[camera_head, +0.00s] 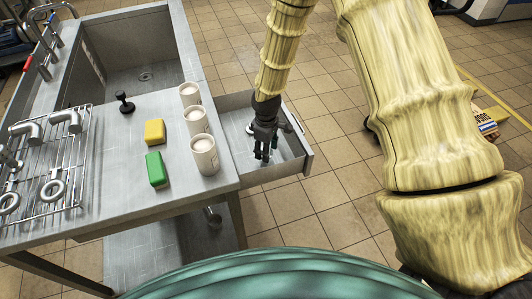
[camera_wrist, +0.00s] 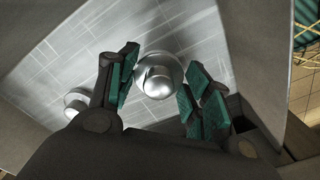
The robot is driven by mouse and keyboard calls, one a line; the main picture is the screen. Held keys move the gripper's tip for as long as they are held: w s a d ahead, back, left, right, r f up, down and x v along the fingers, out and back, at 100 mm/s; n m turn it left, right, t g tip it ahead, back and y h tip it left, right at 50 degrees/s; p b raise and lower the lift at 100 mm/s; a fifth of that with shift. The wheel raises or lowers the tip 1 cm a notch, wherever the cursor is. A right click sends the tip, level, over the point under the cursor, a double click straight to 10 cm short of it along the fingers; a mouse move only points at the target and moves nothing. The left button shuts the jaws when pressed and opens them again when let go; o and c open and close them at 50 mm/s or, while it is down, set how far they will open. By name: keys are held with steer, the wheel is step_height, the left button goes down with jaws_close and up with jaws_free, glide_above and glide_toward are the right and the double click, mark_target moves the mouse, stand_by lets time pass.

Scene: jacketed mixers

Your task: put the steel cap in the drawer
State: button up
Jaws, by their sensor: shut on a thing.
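The steel cap (camera_wrist: 158,77) is a round, shiny piece with a wide flange. In the wrist view it sits between the two green-padded fingers of my gripper (camera_wrist: 161,88), which is shut on it. In the head view my gripper (camera_head: 264,150) points down inside the open drawer (camera_head: 284,171), and the cap is hidden by the fingers. The drawer's bare metal floor (camera_wrist: 185,35) lies beneath the cap in the wrist view. I cannot tell whether the cap touches that floor.
A second small steel piece (camera_wrist: 76,102) lies in the drawer, left of my gripper. On the counter (camera_head: 115,190) beside the drawer stand three white-filled cups (camera_head: 204,156), a yellow sponge (camera_head: 154,132), a green sponge (camera_head: 156,169), a black-knobbed piece (camera_head: 125,103) and a wire rack (camera_head: 60,165).

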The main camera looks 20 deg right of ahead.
steer(key=shift+f, duration=1.45)
steer(key=shift+f, duration=0.15)
steer(key=o, duration=1.1)
steer(key=shift+r+b, duration=1)
steer(key=shift+r, duration=5.15)
